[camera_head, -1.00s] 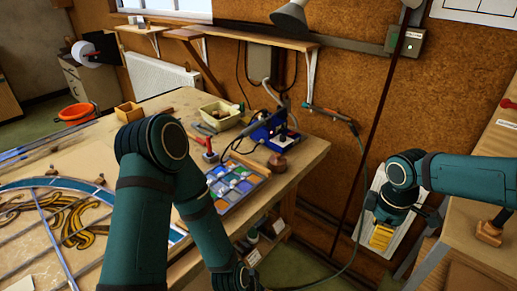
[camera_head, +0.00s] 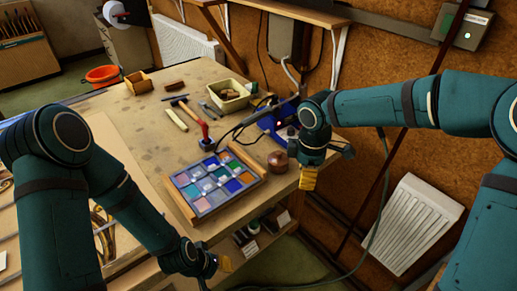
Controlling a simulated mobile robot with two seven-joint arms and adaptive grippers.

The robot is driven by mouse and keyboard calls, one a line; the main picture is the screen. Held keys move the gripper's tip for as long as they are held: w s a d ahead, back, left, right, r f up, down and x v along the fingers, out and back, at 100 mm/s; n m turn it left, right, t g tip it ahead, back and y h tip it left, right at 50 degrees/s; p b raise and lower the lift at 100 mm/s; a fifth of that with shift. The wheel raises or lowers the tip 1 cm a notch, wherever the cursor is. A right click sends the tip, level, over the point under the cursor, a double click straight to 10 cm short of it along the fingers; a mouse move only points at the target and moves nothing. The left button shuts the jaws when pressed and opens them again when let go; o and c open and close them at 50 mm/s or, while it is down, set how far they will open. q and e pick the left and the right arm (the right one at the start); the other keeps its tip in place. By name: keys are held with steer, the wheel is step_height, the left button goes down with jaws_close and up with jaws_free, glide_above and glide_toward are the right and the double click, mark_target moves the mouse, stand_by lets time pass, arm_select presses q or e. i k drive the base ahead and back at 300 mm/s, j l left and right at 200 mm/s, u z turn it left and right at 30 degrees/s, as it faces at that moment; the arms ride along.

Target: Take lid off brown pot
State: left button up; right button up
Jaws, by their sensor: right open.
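The small round brown pot (camera_head: 278,161) stands near the table's right edge, beside the tray of coloured glass. It is too small to make out where its lid meets the body. My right gripper (camera_head: 308,178) is open and points down, just right of the pot and apart from it, with yellow fingertips near the table's edge. My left gripper (camera_head: 225,264) is low in front of the table, past its front edge; its yellow tip shows but not whether the fingers are parted.
A tray of coloured glass pieces (camera_head: 178,198) lies left of the pot. A blue soldering station (camera_head: 277,118) stands behind it, with a red-handled tool (camera_head: 205,134) nearby. A cream bin (camera_head: 228,95) and a wooden box (camera_head: 138,83) stand farther back. The cork wall rises at right.

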mark_target(278, 158)
steer(key=i+l+u, duration=0.25)
steer(key=l+u, duration=0.55)
steer(key=i+l+u, duration=0.2)
steer(key=l, duration=0.2)
steer(key=l+u, duration=0.15)
steer(key=l, duration=0.25)
steer(key=k, duration=0.05)
